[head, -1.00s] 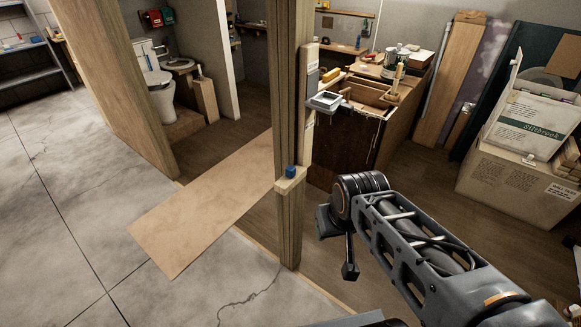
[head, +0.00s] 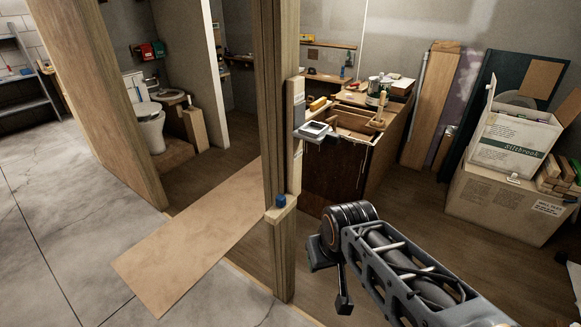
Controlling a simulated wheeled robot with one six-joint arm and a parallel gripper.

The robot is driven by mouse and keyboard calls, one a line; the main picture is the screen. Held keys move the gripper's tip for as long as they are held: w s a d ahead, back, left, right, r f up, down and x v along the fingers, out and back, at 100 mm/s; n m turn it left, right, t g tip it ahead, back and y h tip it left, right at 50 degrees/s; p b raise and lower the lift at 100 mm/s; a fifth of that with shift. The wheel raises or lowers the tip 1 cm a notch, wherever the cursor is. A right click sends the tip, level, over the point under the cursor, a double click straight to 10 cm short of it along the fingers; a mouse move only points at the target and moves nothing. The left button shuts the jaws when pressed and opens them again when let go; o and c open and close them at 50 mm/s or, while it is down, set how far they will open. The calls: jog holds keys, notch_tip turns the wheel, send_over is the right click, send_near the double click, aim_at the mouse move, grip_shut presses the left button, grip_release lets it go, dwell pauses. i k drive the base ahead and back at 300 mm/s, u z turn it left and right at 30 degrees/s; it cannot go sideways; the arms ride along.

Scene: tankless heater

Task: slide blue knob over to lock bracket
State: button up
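A small blue block (head: 281,200), which looks like the blue knob, sits on a pale wooden ledge (head: 282,214) fixed to the front of an upright wooden post (head: 279,258). I cannot make out a separate lock bracket on the ledge. A grey bracket-like shelf (head: 314,133) juts from the post higher up. My gripper (head: 330,280) hangs from my arm to the right of the post and lower in the picture than the blue block. It appears apart from the block and post. Its fingertips are small and dark, and their opening is unclear.
A wooden cabinet (head: 337,180) with loose items on top stands behind the post. Cardboard boxes (head: 508,200) stand at the right. A brown sheet (head: 205,235) lies on the floor left of the post. Floor space right of the post is mostly clear.

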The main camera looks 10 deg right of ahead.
aim_at(281, 199)
jog(key=k, duration=0.85)
jog(key=u, duration=0.95)
jog(key=i, duration=0.85)
jog(key=z, duration=0.6)
jog(key=i, duration=0.45)
jog(key=z, duration=0.35)
